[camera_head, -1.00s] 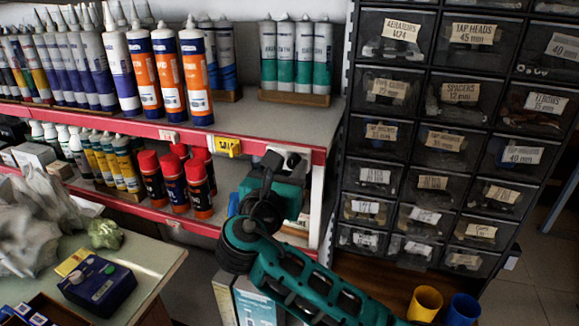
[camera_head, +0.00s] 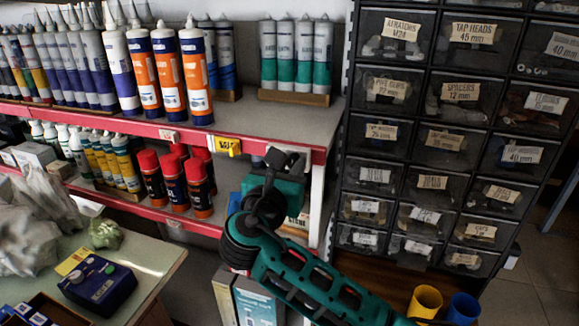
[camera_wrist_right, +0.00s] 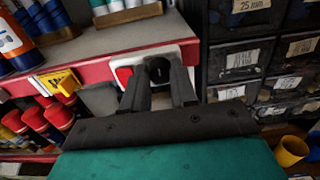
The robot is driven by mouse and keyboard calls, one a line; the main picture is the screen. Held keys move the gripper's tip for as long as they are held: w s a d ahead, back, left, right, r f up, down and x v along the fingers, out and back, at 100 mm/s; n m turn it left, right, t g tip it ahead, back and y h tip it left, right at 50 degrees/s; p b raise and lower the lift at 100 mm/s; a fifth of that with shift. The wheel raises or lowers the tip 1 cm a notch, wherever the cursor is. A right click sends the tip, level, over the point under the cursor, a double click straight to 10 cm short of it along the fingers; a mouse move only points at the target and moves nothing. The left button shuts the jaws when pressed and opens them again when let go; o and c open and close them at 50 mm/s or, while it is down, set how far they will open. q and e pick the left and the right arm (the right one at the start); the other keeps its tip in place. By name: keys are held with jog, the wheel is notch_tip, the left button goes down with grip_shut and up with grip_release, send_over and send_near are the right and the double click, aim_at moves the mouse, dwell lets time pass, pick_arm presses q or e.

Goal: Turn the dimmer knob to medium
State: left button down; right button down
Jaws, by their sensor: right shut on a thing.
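In the head view, the right gripper (camera_head: 286,160) is at the shelf's right end and hides the knob; the knob's angle cannot be read. My left gripper is in neither view.
A yellow tag (camera_head: 227,146) hangs on the shelf edge left of the gripper. Red-capped spray cans (camera_head: 198,185) stand below it. Black drawers (camera_head: 432,135) rise close on the right. Yellow (camera_head: 425,301) and blue (camera_head: 463,308) cups stand below the drawers.

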jog(key=shift+m, duration=0.9)
jog(key=m, duration=0.3)
jog(key=shift+s+f, duration=0.1)
jog(key=shift+f, duration=0.05)
jog(key=shift+d+f+m+b, duration=0.1)
jog(key=shift+m+b, duration=1.3)
jog(key=shift+m, duration=1.75)
jog(key=shift+f+m+b, duration=0.1)
jog(key=shift+m+b, duration=1.3)
jog(key=shift+m, duration=1.75)
jog(key=shift+r, duration=0.1)
jog(key=c, duration=1.2)
grip_release()
